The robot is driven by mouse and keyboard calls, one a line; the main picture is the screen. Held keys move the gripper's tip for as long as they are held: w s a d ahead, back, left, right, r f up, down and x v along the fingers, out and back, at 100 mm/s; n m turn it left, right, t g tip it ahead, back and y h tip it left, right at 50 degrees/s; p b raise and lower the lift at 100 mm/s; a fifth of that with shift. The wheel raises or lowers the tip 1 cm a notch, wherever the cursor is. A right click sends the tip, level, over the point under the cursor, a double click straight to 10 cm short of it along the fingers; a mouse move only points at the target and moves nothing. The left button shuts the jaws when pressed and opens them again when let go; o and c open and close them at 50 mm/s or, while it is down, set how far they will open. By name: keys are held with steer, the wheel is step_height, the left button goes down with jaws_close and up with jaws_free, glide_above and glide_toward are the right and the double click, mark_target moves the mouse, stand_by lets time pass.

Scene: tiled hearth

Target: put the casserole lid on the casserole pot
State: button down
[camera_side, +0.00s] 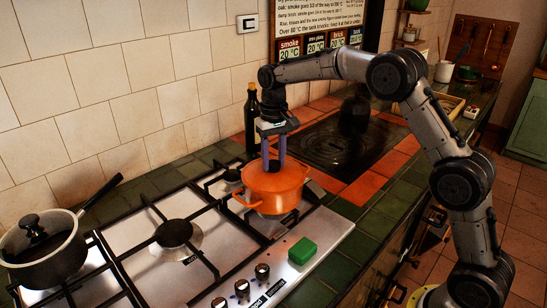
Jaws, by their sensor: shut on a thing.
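The orange casserole pot (272,200) stands on the right rear part of the gas hob, with a side handle at its left. The orange casserole lid (280,176) is at the pot's top, under my gripper. It appears level, but I cannot tell whether it rests on the rim or is held just above it. My gripper (273,162) points straight down over the middle of the lid, shut on it. The lid's knob is hidden between the fingers.
A saucepan (45,255) with a dark-knobbed lid stands at the far left of the hob. A dark bottle (251,115) stands close behind my gripper, near the tiled wall. A green block (302,251) lies at the hob's front right.

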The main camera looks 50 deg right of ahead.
steer(key=shift+w+r, duration=0.1)
steer(key=shift+r, duration=0.1)
steer(key=shift+c, duration=2.3)
jaws_free()
steer(key=shift+o, duration=0.6)
steer(key=shift+f, duration=0.25)
step_height(320, 180, up, 14)
